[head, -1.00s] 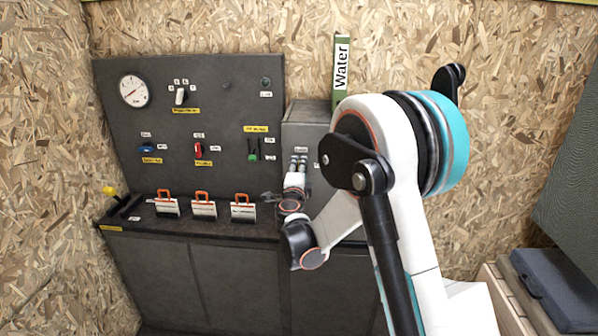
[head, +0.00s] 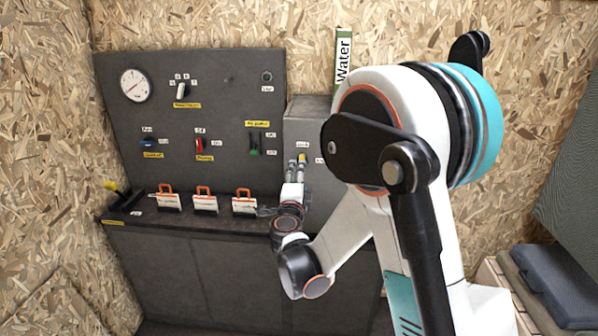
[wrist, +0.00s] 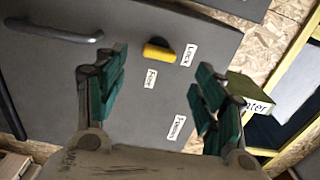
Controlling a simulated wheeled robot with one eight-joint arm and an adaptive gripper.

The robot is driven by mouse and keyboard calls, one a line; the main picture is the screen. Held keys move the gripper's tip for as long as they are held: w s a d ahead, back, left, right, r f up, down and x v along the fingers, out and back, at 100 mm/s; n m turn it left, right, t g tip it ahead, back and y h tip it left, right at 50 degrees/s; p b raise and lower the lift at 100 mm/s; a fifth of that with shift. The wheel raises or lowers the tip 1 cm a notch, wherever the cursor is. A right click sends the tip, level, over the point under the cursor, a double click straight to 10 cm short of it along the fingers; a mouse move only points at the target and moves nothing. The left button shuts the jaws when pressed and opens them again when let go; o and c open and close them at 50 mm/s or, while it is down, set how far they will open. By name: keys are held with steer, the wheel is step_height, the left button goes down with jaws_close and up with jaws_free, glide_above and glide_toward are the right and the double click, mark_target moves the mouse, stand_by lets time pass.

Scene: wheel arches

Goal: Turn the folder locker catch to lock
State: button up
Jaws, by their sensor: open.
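The folder locker (head: 312,125) is the grey box at the right end of the dark counter in the head view. Its grey front (wrist: 130,115) fills much of the wrist view. The yellow catch (wrist: 159,52) sits on it, lying roughly sideways in the picture. A "Lock" label (wrist: 189,54) is at its right and a "Free" label (wrist: 150,78) just below it. A "Folders" label (wrist: 178,127) is lower. My gripper (wrist: 161,68) is open and empty, its green-padded fingers either side of the catch in the picture. I cannot tell the remaining gap; no contact shows.
A green "Water" folder (head: 342,57) stands on top of the locker. A dark handle (wrist: 55,31) is at upper left in the wrist view. The dark panel (head: 215,90) with switches and several orange-handled clips (head: 205,203) are left of my gripper.

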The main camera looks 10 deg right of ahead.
steer(key=v, duration=0.3)
steer(key=shift+s, duration=0.2)
steer(key=shift+r, duration=0.1)
steer(key=s+a+r+n+t+y, duration=0.25)
steer(key=a+r+n+y, duration=0.2)
steer(key=r+n, duration=0.4)
steer(key=s+a+r+n+g+y, duration=0.2)
steer(key=s+r+n+g+y, duration=0.15)
steer(key=s+n+y, duration=0.35)
steer(key=s+d+f+n+g+h, duration=0.2)
steer(key=s+d+f+g, duration=0.1)
steer(key=s, duration=0.6)
steer(key=s+d+f+n+g+h, duration=0.2)
steer(key=s+d+f+g, duration=0.1)
steer(key=s, duration=0.5)
steer(key=s+d+f+n+g+h, duration=0.2)
steer(key=s+f, duration=0.4)
steer(key=s, duration=0.3)
steer(key=d+g, duration=0.1)
steer(key=d, duration=0.1)
steer(key=shift+s+d, duration=0.25)
steer(key=shift+s, duration=0.1)
